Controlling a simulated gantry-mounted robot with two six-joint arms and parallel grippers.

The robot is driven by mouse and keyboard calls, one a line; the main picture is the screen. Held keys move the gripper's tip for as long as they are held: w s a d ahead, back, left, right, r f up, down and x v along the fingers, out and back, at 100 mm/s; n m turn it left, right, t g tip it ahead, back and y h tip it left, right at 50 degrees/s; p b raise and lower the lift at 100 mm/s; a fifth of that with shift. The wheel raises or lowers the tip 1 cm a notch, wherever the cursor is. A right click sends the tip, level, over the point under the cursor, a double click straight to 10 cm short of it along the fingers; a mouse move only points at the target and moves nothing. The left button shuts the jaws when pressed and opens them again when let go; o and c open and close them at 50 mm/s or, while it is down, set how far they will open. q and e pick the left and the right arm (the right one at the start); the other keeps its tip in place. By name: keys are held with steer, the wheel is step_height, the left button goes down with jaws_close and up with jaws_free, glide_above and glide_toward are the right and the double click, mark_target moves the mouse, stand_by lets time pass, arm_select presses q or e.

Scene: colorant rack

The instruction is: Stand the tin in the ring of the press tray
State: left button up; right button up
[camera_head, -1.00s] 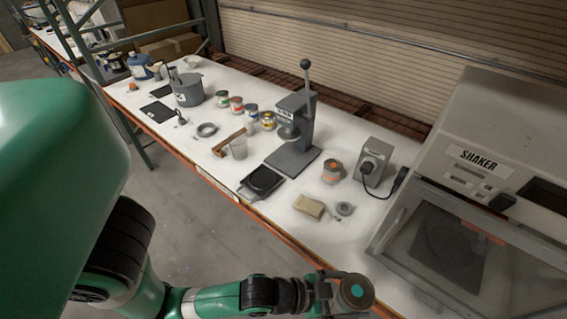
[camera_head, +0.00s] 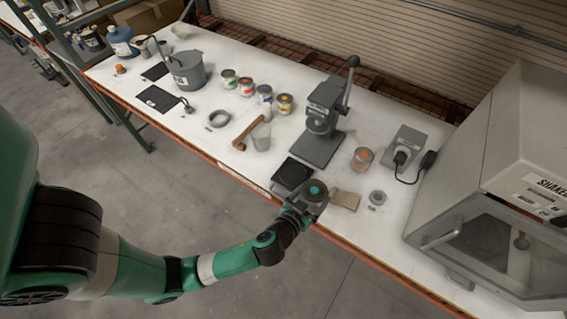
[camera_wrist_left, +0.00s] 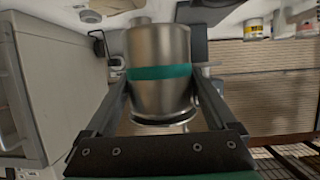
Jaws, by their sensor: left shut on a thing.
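My left gripper (camera_head: 301,207) is shut on a metal tin (camera_head: 315,191) with a teal dot on top. In the left wrist view the tin (camera_wrist_left: 160,55) is a silver cylinder with a teal band, between the two fingers (camera_wrist_left: 160,95). The gripper holds it near the front edge of the bench, in front of the black square plate. The grey lever press (camera_head: 322,112) stands behind, farther back on the bench. Its flat tray (camera_head: 318,151) looks empty; I cannot clearly make out a ring on it. My right gripper is not in view.
A black square plate (camera_head: 292,173), a tan block (camera_head: 345,199) and an orange-marked tin (camera_head: 362,158) surround the press. A clear cup (camera_head: 261,138) and a brown-handled tool (camera_head: 244,133) lie left. The shaker (camera_head: 500,190) stands right.

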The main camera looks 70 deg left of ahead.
mark_target(313, 180)
arm_select(q)
steer(key=shift+n+g+y, duration=0.5)
steer(key=shift+n+y, duration=0.2)
steer(key=a+r, duration=0.1)
steer(key=r+p, duration=0.1)
steer(key=w+a+r+p, duration=0.1)
steer(key=r, duration=0.1)
steer(key=shift+a, duration=0.3)
steer(key=shift+w+a+r+p, duration=0.15)
steer(key=shift+a+p, duration=0.1)
steer(key=shift+p, duration=0.05)
steer(key=shift+f, duration=0.2)
steer(key=a+f+b, duration=0.3)
steer(key=a+b, duration=0.1)
steer(key=a+f+b, duration=0.3)
steer(key=a+b, duration=0.1)
steer(key=b, duration=0.1)
steer(key=a+f+b, duration=0.2)
steer(key=a+b, duration=0.2)
steer(key=a, duration=0.1)
steer(key=shift+a+f, duration=0.1)
steer(key=shift+f, duration=0.3)
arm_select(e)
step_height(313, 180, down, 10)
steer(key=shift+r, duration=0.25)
